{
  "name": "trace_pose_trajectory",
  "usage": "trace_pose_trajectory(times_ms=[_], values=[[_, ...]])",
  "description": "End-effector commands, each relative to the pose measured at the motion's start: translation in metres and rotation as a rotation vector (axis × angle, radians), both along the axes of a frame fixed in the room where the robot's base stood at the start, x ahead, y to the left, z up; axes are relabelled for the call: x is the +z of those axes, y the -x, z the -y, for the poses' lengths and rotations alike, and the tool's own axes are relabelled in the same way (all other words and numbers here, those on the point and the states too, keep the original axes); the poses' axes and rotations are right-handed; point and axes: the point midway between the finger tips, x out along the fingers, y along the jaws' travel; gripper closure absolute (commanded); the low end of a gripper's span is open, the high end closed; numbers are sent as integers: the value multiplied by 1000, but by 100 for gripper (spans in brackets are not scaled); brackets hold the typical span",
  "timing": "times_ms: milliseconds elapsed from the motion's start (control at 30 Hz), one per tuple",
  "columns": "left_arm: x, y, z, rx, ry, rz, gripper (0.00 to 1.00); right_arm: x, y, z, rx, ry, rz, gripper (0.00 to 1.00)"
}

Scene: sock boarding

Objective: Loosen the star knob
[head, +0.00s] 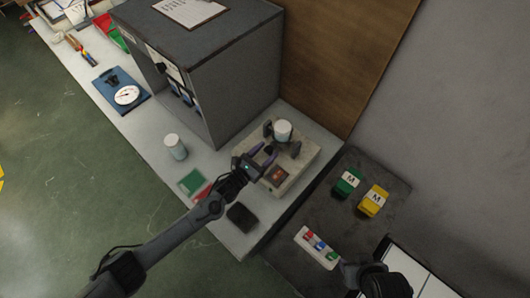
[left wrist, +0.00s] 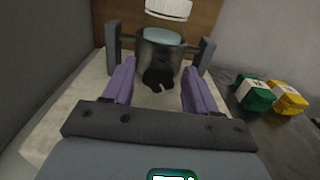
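The dark star knob (left wrist: 158,79) shows in the left wrist view, on the front of a grey round holder (left wrist: 160,45) between two upright posts. In the head view I cannot make the knob out clearly near the gripper. My left gripper (head: 263,157) is open, and its purple fingers are spread on either side of the knob's line. In the left wrist view the fingertips (left wrist: 156,74) point toward the holder, with the knob between them; I cannot tell if they touch it. My right arm's dark end (head: 375,279) is at the lower right; its fingers are not clear.
The holder stands on a beige box (head: 306,160) with a red display and carries a white cylinder (head: 283,130). A grey cabinet (head: 240,90) stands behind left. Green (head: 347,183) and yellow (head: 373,200) packs lie right. A white jar (head: 175,147) and dark block (head: 241,216) are nearby.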

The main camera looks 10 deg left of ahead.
Motion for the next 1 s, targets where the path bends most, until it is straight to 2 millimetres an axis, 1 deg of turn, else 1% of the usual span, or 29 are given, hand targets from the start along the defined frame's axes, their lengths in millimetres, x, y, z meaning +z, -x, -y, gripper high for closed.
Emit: trace_pose_trajectory(times_ms=[33,300,333,667,1000], values=[[0,0,0,0,0,0,51,0,0,0,-1,-1,1,57],[0,0,0,0,0,0,93,0,0,-2,-5,-7,1,57],[0,0,0,0,0,0,95,0,0,-2,-5,-8,1,57],[-1,0,0,-1,49,-33,95,-2,0,-2,-5,-7,1,57],[-1,0,-1,-3,238,-161,95,-8,0,0,2,1,1,57]])
